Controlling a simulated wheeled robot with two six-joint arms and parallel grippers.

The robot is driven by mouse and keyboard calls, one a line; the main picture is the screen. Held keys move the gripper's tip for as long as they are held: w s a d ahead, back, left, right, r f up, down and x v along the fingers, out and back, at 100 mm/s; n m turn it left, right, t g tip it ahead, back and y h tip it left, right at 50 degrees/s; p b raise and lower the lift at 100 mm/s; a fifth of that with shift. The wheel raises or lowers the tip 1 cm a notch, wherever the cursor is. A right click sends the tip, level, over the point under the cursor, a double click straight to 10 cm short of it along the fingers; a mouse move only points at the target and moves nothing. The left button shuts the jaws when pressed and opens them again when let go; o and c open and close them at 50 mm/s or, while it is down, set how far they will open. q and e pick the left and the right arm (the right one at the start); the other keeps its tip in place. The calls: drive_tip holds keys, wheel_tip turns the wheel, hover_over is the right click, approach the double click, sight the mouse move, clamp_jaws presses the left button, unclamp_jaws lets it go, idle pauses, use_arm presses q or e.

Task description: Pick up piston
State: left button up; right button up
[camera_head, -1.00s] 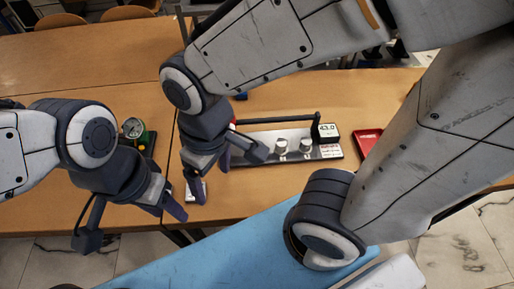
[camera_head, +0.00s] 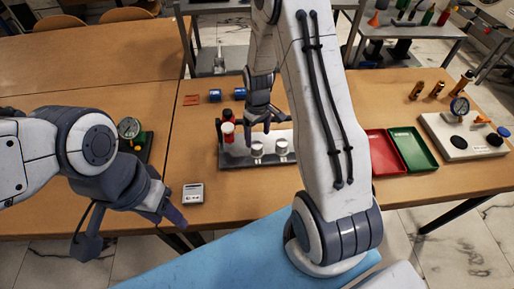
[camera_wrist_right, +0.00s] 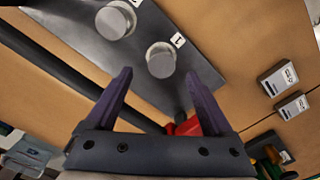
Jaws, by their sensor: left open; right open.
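Two short silver cylinders, the likeliest pistons, stand on a dark metal plate (camera_head: 235,160): a left one (camera_head: 256,149) and a right one (camera_head: 281,147). In the right wrist view, one silver cylinder (camera_wrist_right: 161,60) lies ahead of and between my fingertips, apart from them, near a label "1". Another (camera_wrist_right: 115,20) is further up. My right gripper (camera_head: 262,127) is open and empty above the plate, just behind the cylinders; its fingers also show in the wrist view (camera_wrist_right: 157,76). My left gripper (camera_head: 172,210) is open and empty at the table's front edge.
A small grey box (camera_head: 193,195) lies near my left gripper. Red-and-white and dark pieces (camera_head: 228,132) stand at the plate's left end. Red (camera_head: 382,152) and green (camera_head: 413,148) trays and a gauge block (camera_head: 465,135) are to the right.

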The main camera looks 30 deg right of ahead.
sight(257, 145)
drive_tip(key=shift+a+f+p, duration=0.15)
drive_tip(key=shift+f+p, duration=0.45)
drive_tip(key=shift+f, duration=2.45)
clamp_jaws()
drive_tip(key=shift+r, duration=0.1)
